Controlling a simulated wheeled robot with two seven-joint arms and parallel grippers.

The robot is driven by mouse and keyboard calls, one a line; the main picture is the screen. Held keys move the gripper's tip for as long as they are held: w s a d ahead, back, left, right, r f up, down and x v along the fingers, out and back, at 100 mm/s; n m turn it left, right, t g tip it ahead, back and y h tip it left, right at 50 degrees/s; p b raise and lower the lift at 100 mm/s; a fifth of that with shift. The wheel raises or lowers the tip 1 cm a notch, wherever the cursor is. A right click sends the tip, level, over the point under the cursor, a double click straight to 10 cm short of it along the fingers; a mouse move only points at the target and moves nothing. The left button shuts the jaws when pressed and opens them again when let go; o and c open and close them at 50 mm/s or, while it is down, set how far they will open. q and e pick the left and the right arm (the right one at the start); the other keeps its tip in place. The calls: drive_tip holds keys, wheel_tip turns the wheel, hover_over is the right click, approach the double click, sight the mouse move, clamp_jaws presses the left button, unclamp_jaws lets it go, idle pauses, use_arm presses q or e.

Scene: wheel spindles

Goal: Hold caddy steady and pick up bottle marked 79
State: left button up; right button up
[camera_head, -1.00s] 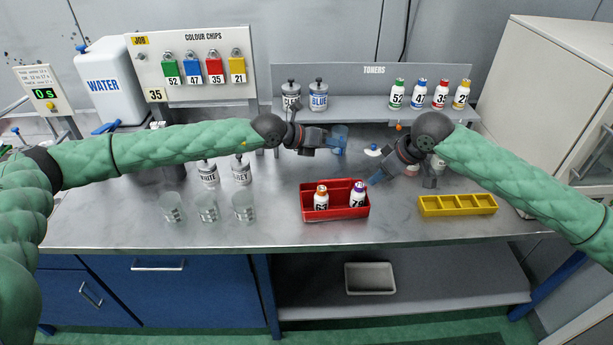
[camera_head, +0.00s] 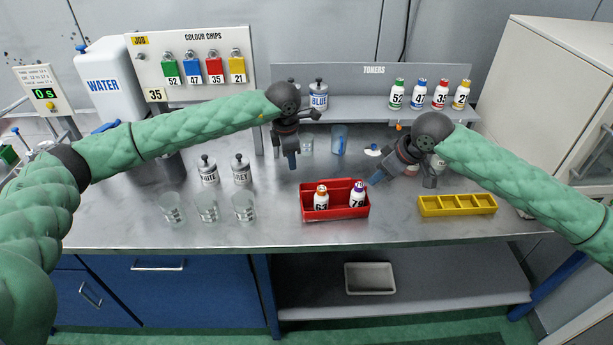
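The red caddy (camera_head: 334,213) stands on the bench in front of both grippers. The bottle marked 79 (camera_head: 358,198) is upright in its right part, white with a purple cap. The bottle marked 63 (camera_head: 321,201), with an orange cap, is upright in its left part. My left gripper (camera_head: 292,165) points down behind and left of the caddy, apart from it. My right gripper (camera_head: 376,179) is just behind and right of bottle 79, apart from it. Nothing shows held in either gripper. The gaps between their fingers are too small to make out.
A yellow divided tray (camera_head: 458,212) sits right of the caddy. Clear beakers (camera_head: 208,208) and the grey-capped WHITE and GREY containers stand at the left. A blue beaker (camera_head: 339,140) stands behind. Toner bottles (camera_head: 419,94) line the back shelf. Bench between beakers and caddy is clear.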

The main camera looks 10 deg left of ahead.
use_arm(q)
drive_tip(key=m+g, duration=0.1)
hover_over(307, 191)
wheel_tip(307, 191, down, 3)
drive_tip(key=shift+a+f+y, duration=0.1)
drive_tip(key=shift+a+y, duration=0.1)
drive_tip(key=shift+y, duration=0.1)
drive_tip(key=shift+w+d+f, duration=0.1)
drive_tip(key=shift+f, duration=3.65)
clamp_jaws()
